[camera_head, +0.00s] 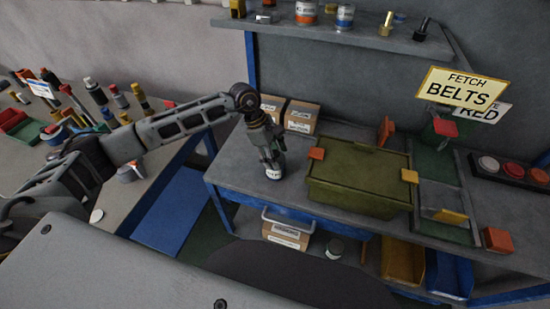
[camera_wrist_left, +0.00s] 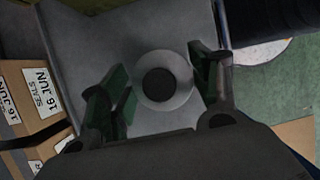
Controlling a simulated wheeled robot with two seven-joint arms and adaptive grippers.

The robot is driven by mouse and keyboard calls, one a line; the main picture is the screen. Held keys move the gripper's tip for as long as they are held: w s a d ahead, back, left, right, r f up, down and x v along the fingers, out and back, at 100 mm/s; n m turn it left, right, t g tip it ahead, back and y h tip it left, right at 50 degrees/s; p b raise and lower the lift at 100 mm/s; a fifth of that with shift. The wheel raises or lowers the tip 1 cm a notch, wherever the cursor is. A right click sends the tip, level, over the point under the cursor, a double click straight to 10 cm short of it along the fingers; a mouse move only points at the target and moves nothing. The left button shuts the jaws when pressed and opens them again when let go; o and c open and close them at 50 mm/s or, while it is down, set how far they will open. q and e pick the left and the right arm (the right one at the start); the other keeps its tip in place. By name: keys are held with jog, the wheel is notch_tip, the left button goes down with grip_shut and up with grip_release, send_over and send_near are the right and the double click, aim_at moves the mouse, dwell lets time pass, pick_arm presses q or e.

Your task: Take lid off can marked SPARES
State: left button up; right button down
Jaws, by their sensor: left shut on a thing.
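A small can (camera_head: 273,171) with a pale label stands upright on the grey bench, left of the olive box; its lettering is too small to read. My left gripper (camera_head: 270,157) comes down over its top from above and is shut there. In the left wrist view, a round grey lid (camera_wrist_left: 180,95) with a dark round centre lies between the green-padded fingers of the gripper (camera_wrist_left: 163,85). I cannot tell whether the lid is seated on the can or slightly raised. The gripper hides much of the can's top. My right gripper is not in view.
A closed olive box (camera_head: 358,175) with orange latches stands right of the can. Two cardboard boxes (camera_head: 301,117) stand behind it. A shelf (camera_head: 350,38) with small cans hangs above. A sign reading FETCH BELTS (camera_head: 463,88) is at right. Another cluttered bench (camera_head: 140,195) is at left.

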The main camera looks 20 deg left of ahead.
aim_at(275, 153)
pick_arm(q)
jog(key=shift+r, duration=0.1)
